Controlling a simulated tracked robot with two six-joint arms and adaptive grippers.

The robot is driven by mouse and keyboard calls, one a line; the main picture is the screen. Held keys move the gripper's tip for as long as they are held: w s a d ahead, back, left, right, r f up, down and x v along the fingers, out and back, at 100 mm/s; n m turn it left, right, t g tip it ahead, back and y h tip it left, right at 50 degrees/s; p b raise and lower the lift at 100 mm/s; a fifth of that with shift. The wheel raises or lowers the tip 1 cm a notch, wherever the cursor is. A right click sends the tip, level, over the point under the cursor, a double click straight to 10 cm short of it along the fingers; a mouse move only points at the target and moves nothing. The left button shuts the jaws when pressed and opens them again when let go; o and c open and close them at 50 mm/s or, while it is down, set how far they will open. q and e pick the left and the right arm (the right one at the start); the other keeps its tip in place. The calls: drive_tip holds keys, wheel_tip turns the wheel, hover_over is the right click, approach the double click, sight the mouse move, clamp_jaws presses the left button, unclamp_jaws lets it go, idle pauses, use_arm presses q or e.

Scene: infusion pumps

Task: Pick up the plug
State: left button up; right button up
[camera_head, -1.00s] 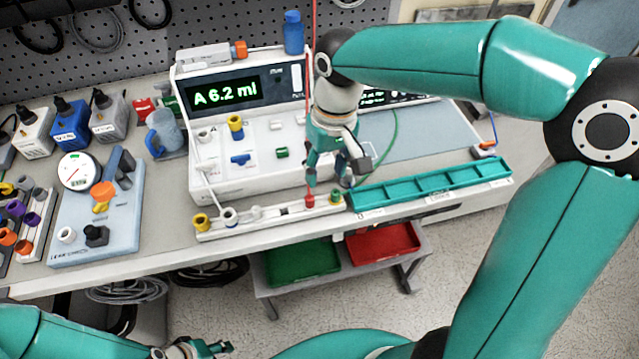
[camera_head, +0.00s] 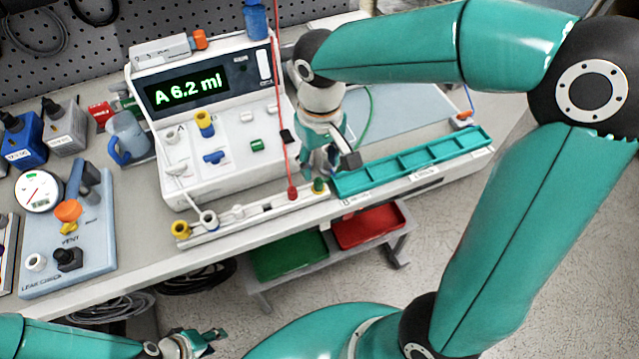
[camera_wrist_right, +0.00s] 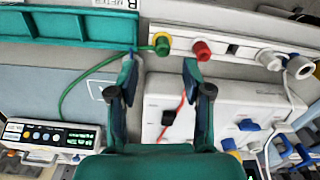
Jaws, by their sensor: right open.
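A white rail (camera_head: 236,224) along the bench's front edge carries several plugs. A green-and-yellow plug (camera_head: 319,186) and a red plug (camera_head: 292,193) stand at its right end. They also show in the right wrist view as the green-and-yellow plug (camera_wrist_right: 162,45) and the red plug (camera_wrist_right: 201,50). Which plug the task means I cannot tell. My right gripper (camera_head: 320,170) is over that end. In the wrist view its open, empty fingers (camera_wrist_right: 160,66) are spread below the green plug, with the red plug beyond the right finger. My left gripper (camera_head: 208,342) is low, in front of the bench; its jaws are unclear.
A teal compartment tray (camera_head: 410,165) adjoins the rail on the right. A pump tester reading "A 6.2 ml" (camera_head: 187,89) stands behind it. Red and green cables run near my right gripper. Green and red bins (camera_head: 289,256) sit below the bench.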

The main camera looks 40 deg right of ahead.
sight(318, 181)
drive_tip(key=shift+a+f+p, duration=0.15)
drive_tip(key=shift+f+p, duration=0.25)
drive_tip(key=shift+f, duration=2.35)
drive_tip(key=c, duration=0.9)
